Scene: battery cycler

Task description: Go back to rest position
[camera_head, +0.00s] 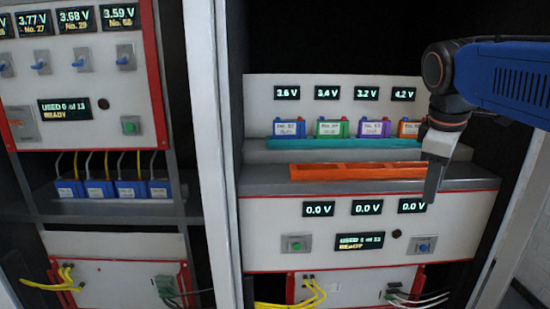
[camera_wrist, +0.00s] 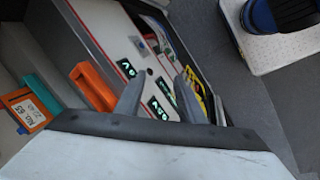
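My gripper (camera_head: 432,182) hangs from the blue arm at the right, in front of the right cycler's lower panel and near the right end of the orange tray (camera_head: 350,171). In the wrist view the two grey fingers of my gripper (camera_wrist: 158,95) stand apart with nothing between them. The orange tray shows no battery in it. Behind it, several batteries stand in the teal tray (camera_head: 345,143). The orange-cased battery (camera_head: 408,129) at its right end is partly hidden by my arm; a labelled orange battery (camera_wrist: 27,110) also shows in the wrist view.
The lower panel (camera_head: 270,220) has three 0.0 V displays, a green button (camera_head: 297,244) and a blue switch (camera_head: 423,246). A second cycler (camera_head: 85,75) stands at the left, beyond a white upright (camera_head: 207,150). Yellow cables (camera_head: 312,290) hang below. Grey floor (camera_wrist: 235,85) lies open at the right.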

